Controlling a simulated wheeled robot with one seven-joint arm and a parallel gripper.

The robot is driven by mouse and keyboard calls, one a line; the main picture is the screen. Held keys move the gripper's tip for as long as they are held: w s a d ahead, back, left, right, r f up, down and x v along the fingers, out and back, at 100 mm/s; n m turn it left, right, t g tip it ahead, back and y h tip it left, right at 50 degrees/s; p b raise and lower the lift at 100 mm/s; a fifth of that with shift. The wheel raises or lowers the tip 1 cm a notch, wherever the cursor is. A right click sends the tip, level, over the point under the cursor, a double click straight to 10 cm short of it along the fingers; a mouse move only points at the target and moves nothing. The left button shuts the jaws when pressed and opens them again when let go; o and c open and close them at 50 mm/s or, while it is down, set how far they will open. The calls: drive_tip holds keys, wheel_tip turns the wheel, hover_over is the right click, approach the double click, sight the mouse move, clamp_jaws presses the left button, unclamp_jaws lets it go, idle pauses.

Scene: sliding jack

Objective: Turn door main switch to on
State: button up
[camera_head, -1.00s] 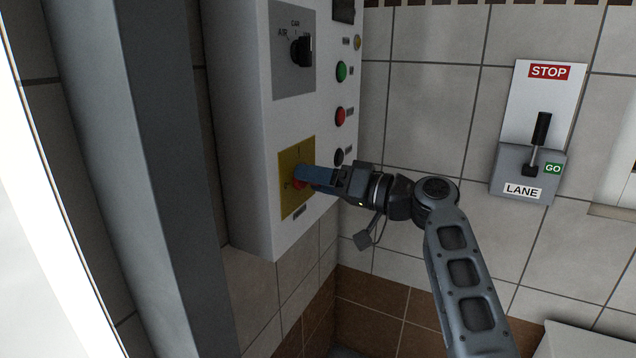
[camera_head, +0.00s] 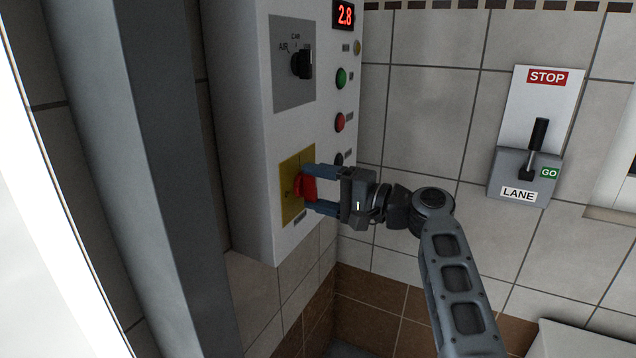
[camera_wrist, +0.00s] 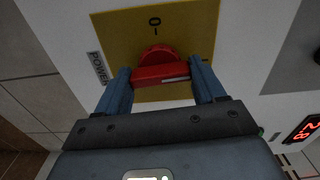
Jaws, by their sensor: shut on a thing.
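The main switch is a red rotary handle (camera_head: 308,188) on a yellow plate (camera_head: 290,208), low on the white control box. In the wrist view the red handle (camera_wrist: 161,72) lies roughly crosswise in the picture, with an "O" mark on the yellow plate (camera_wrist: 200,20) above it and a "POWER" label beside the plate. My gripper (camera_head: 318,190) is shut on the red handle, with one blue finger at each end of it. In the wrist view the fingers (camera_wrist: 161,88) stand left and right of the handle.
The control box (camera_head: 240,130) also carries a black selector knob (camera_head: 302,64), a green button (camera_head: 341,78), a red button (camera_head: 340,122) and a lit display (camera_head: 344,15) reading 2.8. A STOP/GO lever panel (camera_head: 535,140) hangs on the tiled wall at right.

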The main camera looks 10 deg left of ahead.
drive_tip(key=shift+m, duration=0.5)
drive_tip(key=o, duration=1)
drive_tip(key=shift+o, duration=0.2)
drive_tip(key=b+v, duration=0.1)
drive_tip(key=v, duration=0.6)
drive_tip(key=shift+d, duration=0.4)
drive_tip(key=shift+s, duration=0.1)
